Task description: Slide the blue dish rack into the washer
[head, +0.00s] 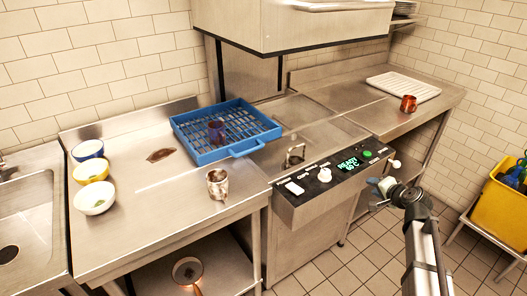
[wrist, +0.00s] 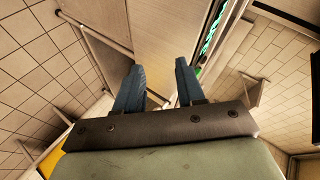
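The blue dish rack (head: 206,158) lies at the right end of the left counter, beside the washer bay, with a loop handle (head: 247,149) on its near right side. A dark purple cup (head: 217,131) stands in it. The washer has a raised steel hood (head: 325,28), a bare steel bed (head: 318,112) below and a front panel (head: 335,178) with a lit green "READY" display. I cannot tell whether the rack's right edge overlaps the bed. My gripper (head: 379,188) is in front of the panel's right end, well away from the rack. In the wrist view its two fingers (wrist: 158,78) are apart and empty.
A metal handle (head: 294,154) stands at the bed's front. A copper mug (head: 408,104) and white tray (head: 402,86) are on the right counter. A yellow bin (head: 502,208) is far right.

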